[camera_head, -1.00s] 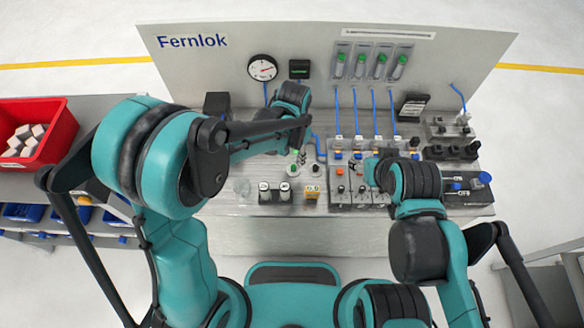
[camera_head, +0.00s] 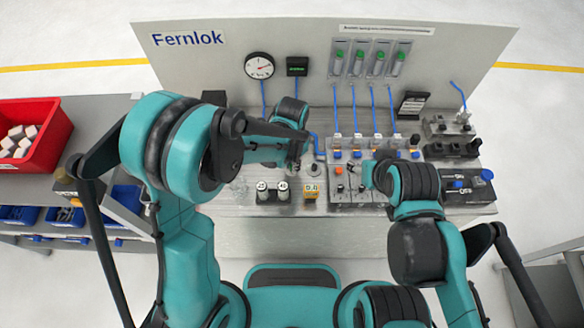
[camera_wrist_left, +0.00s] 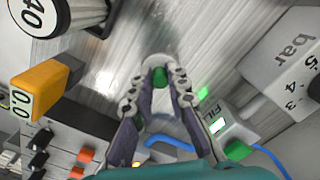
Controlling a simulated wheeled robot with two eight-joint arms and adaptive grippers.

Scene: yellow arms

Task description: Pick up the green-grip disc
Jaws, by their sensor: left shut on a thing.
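The green-grip disc (camera_wrist_left: 157,60) is a pale round disc with a green grip (camera_wrist_left: 160,77) on top, seen in the left wrist view. My left gripper (camera_wrist_left: 158,84) is shut on the green grip, with one finger on each side. Whether the disc touches the bench or hangs just above it, I cannot tell. In the head view my left gripper (camera_head: 297,162) is over the middle of the bench and the disc is hidden there. My right gripper (camera_head: 369,174) is over the valve blocks; its fingers are too small and covered to read.
Two black-and-white cylinders (camera_head: 272,192) and a yellow-orange display block (camera_head: 311,190) stand close in front of my left gripper. Valve blocks (camera_head: 350,192) with blue hoses stand to the right. A dark box (camera_head: 472,188) lies at the bench's right end. A red bin (camera_head: 35,135) is far left.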

